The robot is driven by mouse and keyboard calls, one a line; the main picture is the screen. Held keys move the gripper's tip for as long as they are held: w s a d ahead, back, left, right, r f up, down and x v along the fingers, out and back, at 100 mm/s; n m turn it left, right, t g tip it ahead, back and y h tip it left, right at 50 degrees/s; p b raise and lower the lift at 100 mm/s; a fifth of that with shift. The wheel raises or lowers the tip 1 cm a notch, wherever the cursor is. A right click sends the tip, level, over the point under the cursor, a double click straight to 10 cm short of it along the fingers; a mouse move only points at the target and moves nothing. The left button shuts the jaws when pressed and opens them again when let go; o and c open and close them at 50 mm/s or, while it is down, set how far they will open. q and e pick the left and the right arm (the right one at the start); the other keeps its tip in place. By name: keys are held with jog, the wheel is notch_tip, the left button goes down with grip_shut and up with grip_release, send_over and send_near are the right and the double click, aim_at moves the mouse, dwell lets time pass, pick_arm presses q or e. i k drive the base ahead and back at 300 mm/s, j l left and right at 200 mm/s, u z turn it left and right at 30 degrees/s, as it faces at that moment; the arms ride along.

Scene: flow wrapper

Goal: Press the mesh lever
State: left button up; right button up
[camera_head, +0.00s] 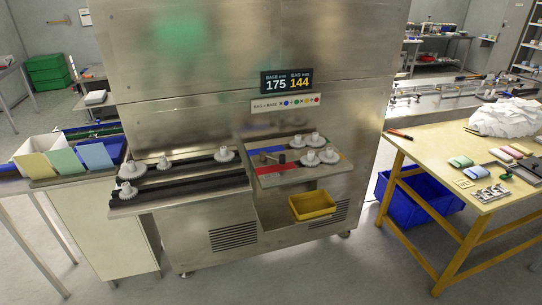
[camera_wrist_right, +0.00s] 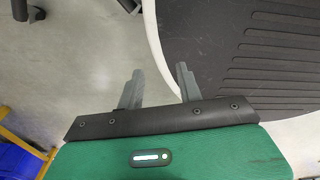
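A steel machine (camera_head: 180,110) stands in the middle of the head view. Its right shelf (camera_head: 300,178) carries a small dark handle-like part (camera_head: 282,158), which may be the mesh lever; it is too small to tell. White gears (camera_head: 310,158) sit just right of it, and more white gears (camera_head: 128,192) stand on the left shelf. My right gripper (camera_wrist_right: 160,88) is open and empty in the right wrist view, over grey floor and away from the machine. Neither gripper shows in the head view.
A display (camera_head: 287,82) reads 175 and 144. A yellow bin (camera_head: 312,205) sits below the right shelf. A wooden table (camera_head: 440,150) with small packs stands at right, a blue crate (camera_head: 415,195) beneath it. The floor in front is clear.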

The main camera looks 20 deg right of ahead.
aim_at(263, 156)
jog(key=i+j, duration=0.15)
jog(key=i, duration=0.15)
jog(key=i+j, duration=0.1)
jog(key=i, duration=0.25)
jog(key=i+l, duration=0.3)
jog(key=l, duration=0.15)
jog(key=i+l, duration=0.3)
jog(key=l, duration=0.15)
jog(key=i+l, duration=0.45)
jog(key=l, duration=0.35)
jog(key=i+l, duration=0.15)
jog(key=l, duration=0.3)
jog(key=i+l, duration=0.1)
jog(key=l, duration=0.35)
